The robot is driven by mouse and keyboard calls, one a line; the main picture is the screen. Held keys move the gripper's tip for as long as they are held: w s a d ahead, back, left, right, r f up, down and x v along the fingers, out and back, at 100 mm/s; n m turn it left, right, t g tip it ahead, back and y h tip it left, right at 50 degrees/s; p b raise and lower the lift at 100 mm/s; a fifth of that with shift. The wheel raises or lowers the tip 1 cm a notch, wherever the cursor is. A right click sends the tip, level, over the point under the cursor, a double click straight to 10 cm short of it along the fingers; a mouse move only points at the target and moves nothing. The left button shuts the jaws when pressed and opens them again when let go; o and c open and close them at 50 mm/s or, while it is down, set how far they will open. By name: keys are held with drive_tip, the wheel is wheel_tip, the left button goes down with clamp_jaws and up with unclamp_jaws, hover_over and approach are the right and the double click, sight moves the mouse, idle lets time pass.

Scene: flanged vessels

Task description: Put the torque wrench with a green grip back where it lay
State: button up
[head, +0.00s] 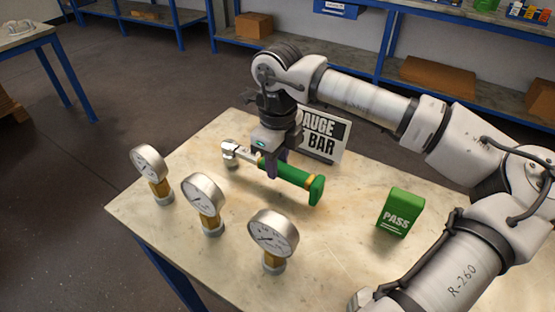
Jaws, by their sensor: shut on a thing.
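The torque wrench with a green grip (291,175) is in the head view, near the middle of the table (335,257). It has a silver head at its left end and a yellow collar by the green grip. My gripper (270,170) points down and is shut on the wrench near the collar end of the grip. The wrench appears to be held just above the tabletop, but the exact gap is hard to tell. My gripper hides part of the shaft.
Three pressure gauges (205,200) on brass stems stand along the table's front left. A sign reading "AUGE BAR" (325,135) stands behind my gripper. The tabletop between the wrench and the PASS block is clear.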

drive_tip(key=shift+f+b, duration=0.45)
drive_tip(key=shift+b, duration=0.05)
drive_tip(key=o, duration=1.1)
drive_tip(key=shift+o, duration=0.2)
